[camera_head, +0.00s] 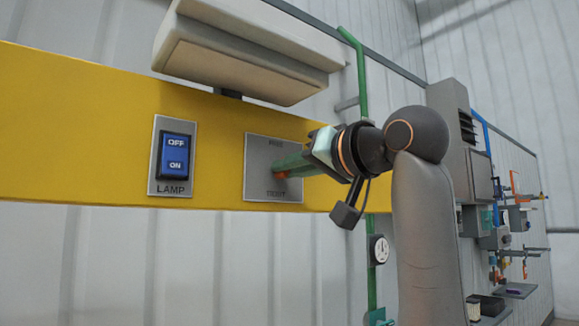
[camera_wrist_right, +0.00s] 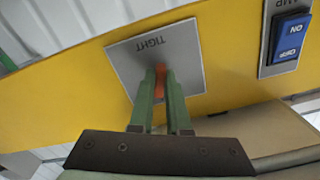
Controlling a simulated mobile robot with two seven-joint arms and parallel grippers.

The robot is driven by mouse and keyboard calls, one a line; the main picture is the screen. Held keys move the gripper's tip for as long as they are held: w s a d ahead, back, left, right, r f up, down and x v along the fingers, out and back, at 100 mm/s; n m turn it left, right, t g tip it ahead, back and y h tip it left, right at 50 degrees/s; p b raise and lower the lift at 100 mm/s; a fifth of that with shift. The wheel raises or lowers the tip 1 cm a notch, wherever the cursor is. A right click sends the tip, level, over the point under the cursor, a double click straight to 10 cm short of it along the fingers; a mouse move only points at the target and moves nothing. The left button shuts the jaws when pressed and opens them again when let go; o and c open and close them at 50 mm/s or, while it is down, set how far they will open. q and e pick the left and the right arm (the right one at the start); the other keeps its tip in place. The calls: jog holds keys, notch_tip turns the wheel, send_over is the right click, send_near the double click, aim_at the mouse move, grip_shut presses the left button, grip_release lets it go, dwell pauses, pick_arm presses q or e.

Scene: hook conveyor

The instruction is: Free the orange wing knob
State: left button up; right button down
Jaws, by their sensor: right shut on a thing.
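The orange wing knob (camera_head: 281,175) sits on a grey metal plate (camera_head: 258,187) fixed to the yellow beam. The plate is lettered, and TIGHT can be read on it in the right wrist view (camera_wrist_right: 120,68). My right gripper (camera_head: 285,167) reaches in from the right with its green fingers at the knob. In the right wrist view the fingers (camera_wrist_right: 160,85) are closed around the knob (camera_wrist_right: 160,75), which shows as an orange strip between them. Most of the knob is hidden by the fingers. My left gripper is not in view.
A blue LAMP rocker switch (camera_head: 174,155) is on a plate left of the knob. A beige box-shaped fixture (camera_head: 240,60) hangs above the beam. A green pipe with a gauge (camera_head: 380,249) runs behind my arm. Shelves and equipment line the wall at right.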

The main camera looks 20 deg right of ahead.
jog(key=shift+n, duration=1)
jog(key=shift+f, duration=0.1)
jog(key=c, duration=0.9)
grip_release()
jog(key=shift+s, duration=0.1)
jog(key=shift+b+v, duration=1.95)
jog(key=shift+v, duration=4.25)
